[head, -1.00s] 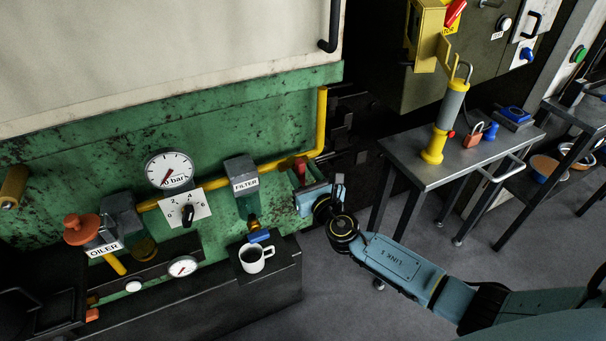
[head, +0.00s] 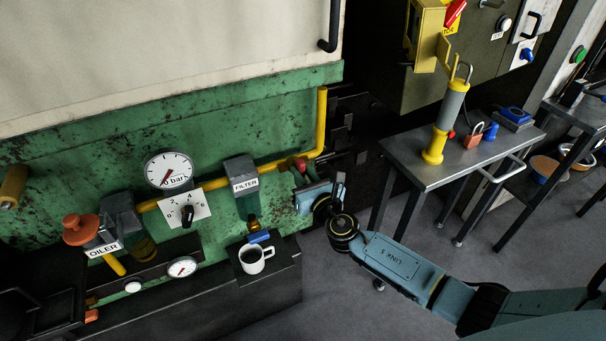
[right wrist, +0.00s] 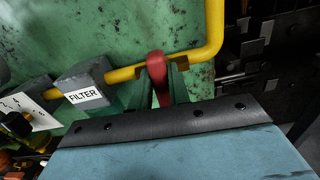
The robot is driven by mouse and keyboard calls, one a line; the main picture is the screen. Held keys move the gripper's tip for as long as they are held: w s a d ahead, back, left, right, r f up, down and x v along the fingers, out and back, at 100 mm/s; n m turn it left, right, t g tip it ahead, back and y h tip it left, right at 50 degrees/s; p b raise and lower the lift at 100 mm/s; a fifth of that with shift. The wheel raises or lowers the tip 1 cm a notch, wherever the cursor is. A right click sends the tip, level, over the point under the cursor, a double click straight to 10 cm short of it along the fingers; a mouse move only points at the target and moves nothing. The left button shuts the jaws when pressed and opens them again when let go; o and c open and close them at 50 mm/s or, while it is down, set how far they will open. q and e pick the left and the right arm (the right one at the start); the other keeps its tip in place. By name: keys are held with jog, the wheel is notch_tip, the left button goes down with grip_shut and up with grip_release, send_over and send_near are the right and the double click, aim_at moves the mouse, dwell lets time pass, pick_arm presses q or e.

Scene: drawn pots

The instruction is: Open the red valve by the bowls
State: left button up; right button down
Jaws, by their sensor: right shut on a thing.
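The red valve handle (head: 300,163) sits on the yellow pipe, to the right of the grey filter block (head: 240,172) with its bowl below. My right gripper (head: 301,172) is at the handle. In the right wrist view the red handle (right wrist: 156,69) stands between the two fingers (right wrist: 160,93), which are shut on it. The wrist body hides the lower part of that view. My left gripper is not in view.
A round gauge (head: 169,169) and a white dial plate (head: 183,209) are on the green wall. A white mug (head: 255,259) stands on the dark ledge below the filter. A grey metal table (head: 465,155) with a yellow-grey cylinder is at the right. Open floor lies between.

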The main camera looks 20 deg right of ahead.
jog(key=m+b, duration=0.1)
jog(key=m, duration=0.2)
jog(key=shift+d+f+m+b, duration=0.2)
jog(key=shift+m+b, duration=0.1)
jog(key=shift+b, duration=0.1)
jog(key=shift+d+m+b, duration=0.1)
jog(key=shift+m+b, duration=0.25)
jog(key=shift+m, duration=0.55)
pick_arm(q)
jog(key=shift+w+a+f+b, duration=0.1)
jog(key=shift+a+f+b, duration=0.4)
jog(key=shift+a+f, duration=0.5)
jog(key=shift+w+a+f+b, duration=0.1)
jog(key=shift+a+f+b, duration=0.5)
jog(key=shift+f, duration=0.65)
pick_arm(e)
jog(key=shift+d+f+m, duration=0.1)
jog(key=shift+f+m, duration=0.05)
jog(key=shift+m, duration=1.8)
jog(key=shift+d+f+m, duration=0.15)
jog(key=shift+f+m, duration=0.05)
jog(key=shift+m, duration=1.8)
jog(key=shift+d+f+m, duration=0.1)
jog(key=shift+f+m, duration=0.05)
jog(key=shift+m, duration=1.8)
jog(key=c, duration=1.3)
grip_release()
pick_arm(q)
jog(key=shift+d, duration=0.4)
